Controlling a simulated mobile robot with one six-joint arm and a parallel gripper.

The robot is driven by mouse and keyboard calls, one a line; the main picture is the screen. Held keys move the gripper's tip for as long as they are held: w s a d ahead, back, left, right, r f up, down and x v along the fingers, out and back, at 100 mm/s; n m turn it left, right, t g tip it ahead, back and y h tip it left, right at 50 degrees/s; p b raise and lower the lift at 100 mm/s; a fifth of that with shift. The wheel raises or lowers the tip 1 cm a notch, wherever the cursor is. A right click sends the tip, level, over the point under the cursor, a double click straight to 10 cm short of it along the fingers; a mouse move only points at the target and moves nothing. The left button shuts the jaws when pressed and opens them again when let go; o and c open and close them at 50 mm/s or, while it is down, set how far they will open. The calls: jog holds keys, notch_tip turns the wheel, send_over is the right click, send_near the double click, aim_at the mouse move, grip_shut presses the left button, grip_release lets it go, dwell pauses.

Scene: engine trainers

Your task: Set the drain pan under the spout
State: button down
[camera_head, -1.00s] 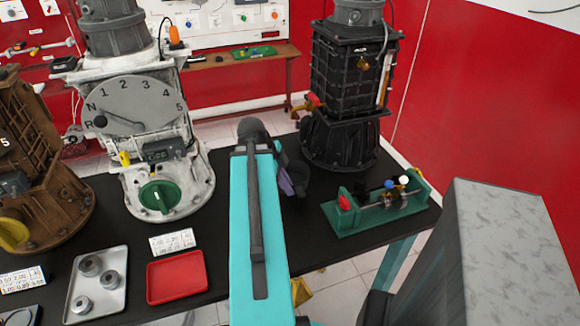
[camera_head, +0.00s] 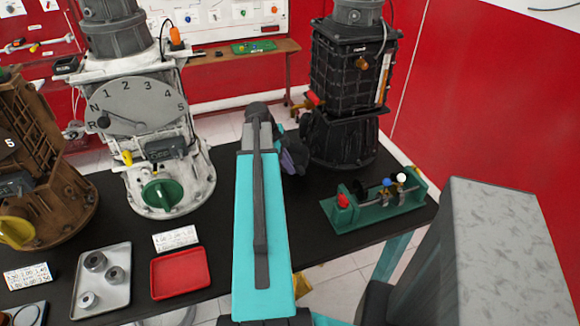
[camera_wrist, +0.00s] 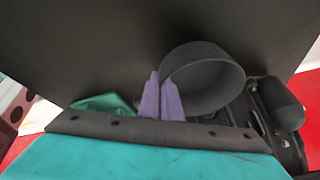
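In the wrist view the dark round drain pan (camera_wrist: 205,85) has its near wall between the purple fingers of my gripper (camera_wrist: 161,97). The fingers are close together on the wall. In the head view my gripper (camera_head: 292,160) is a small purple patch beside the end of my arm, which hides most of the pan. The black engine trainer (camera_head: 345,90) stands just behind and to the right. Its spout (camera_head: 302,108), brass-coloured with a red handle, sticks out on its left side, above and beyond my gripper. I cannot tell whether the pan touches the table.
A white trainer with a dial (camera_head: 140,115) stands left on the black table (camera_head: 225,195), with a brown one (camera_head: 30,165) farther left. A green fixture (camera_head: 375,205) stands right. A red tray (camera_head: 180,272) and a grey tray (camera_head: 110,300) lie in front.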

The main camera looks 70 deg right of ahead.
jog(key=shift+w+d+f+p, duration=0.1)
jog(key=shift+w+d+p, duration=0.15)
jog(key=shift+d, duration=0.6)
jog(key=shift+w+d+p, duration=0.1)
jog(key=shift+w+d, duration=0.15)
jog(key=shift+d, duration=0.6)
jog(key=shift+f, duration=0.1)
jog(key=shift+f+p, duration=0.7)
jog(key=shift+f, duration=1)
jog(key=c, duration=2)
grip_release()
jog(key=shift+a+r, duration=0.1)
jog(key=shift+r, duration=0.05)
jog(key=shift+b+v, duration=1.55)
jog(key=shift+v, duration=4.35)
jog(key=shift+w, duration=0.1)
